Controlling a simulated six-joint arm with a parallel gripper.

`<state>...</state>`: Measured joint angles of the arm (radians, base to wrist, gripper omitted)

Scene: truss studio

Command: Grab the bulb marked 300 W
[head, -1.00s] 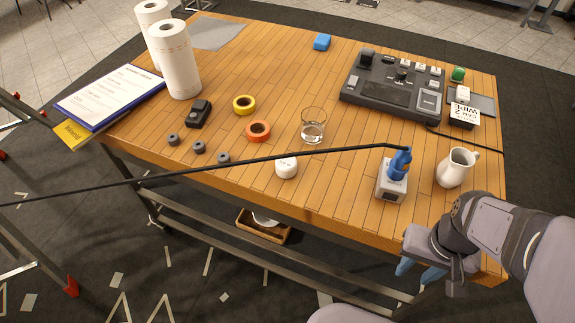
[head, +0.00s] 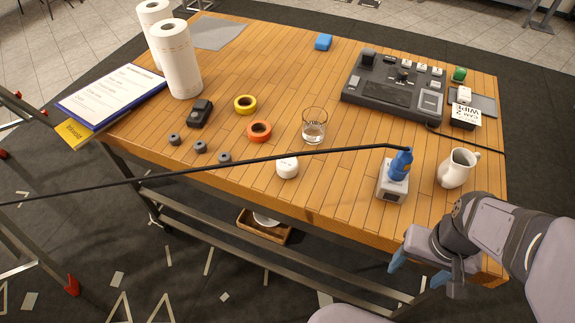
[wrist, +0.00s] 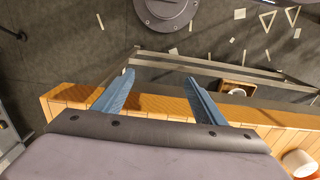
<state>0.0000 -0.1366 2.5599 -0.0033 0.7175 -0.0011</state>
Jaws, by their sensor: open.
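I cannot make out a bulb or a 300 W mark in either view. My gripper (head: 416,272) is open and empty at the table's near right edge, below the white jug and the blue-topped grey box. In the wrist view, its two blue fingers (wrist: 159,78) are spread apart and point past the table edge over the dark floor, with nothing between them. A wooden crate (head: 246,229) below the table holds a white rounded item (head: 265,219) that I cannot identify; the crate also shows in the wrist view (wrist: 224,90).
A black cable (head: 200,177) crosses in front.

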